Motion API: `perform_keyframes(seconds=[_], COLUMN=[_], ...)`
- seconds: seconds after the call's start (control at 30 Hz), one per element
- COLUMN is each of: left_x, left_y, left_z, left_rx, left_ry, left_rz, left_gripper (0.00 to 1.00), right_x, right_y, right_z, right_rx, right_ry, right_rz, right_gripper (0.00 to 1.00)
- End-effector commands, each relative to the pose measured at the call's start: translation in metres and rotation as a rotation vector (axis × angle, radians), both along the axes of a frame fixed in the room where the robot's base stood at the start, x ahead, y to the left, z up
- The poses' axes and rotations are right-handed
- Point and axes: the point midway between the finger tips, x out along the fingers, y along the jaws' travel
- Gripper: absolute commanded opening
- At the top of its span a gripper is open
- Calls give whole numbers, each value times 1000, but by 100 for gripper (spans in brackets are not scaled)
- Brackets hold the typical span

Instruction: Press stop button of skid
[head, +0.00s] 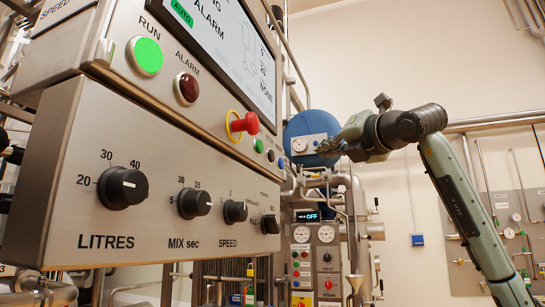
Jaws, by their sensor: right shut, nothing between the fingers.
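A large steel control panel (150,170) fills the left half of the view. A red mushroom button (243,124) with a yellow ring stands out from it, above a small green button (259,146) and a dark one (271,156). A smaller panel (316,260) stands farther back with gauges, small buttons and a red knob (328,285); its labels are too small to read surely. Which button is the skid's stop is unclear. My right gripper (326,148) is shut and empty, pointing left, right of the red mushroom button and apart from it. My left gripper is out of view.
The large panel carries a lit green RUN button (145,56), a dark red ALARM lamp (187,88), a screen (222,45) and black knobs, including LITRES (122,188). A blue round vessel (304,126) is behind my gripper. Pipes line the right wall.

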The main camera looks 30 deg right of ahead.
Motion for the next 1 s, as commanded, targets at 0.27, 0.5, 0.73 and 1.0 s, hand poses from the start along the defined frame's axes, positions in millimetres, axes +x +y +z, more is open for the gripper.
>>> perform_keyframes(seconds=[0.27,0.5,0.73,1.0], left_x=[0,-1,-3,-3], left_y=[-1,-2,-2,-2], left_z=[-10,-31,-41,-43], left_rx=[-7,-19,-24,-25], left_ry=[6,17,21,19], left_rz=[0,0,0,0], left_gripper=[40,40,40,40], right_x=[24,49,63,66], right_y=[20,42,54,56], right_z=[1,1,0,0], right_rx=[-1,0,0,0], right_ry=[2,2,1,0], right_rz=[2,2,2,0], right_gripper=[0,0,0,0])
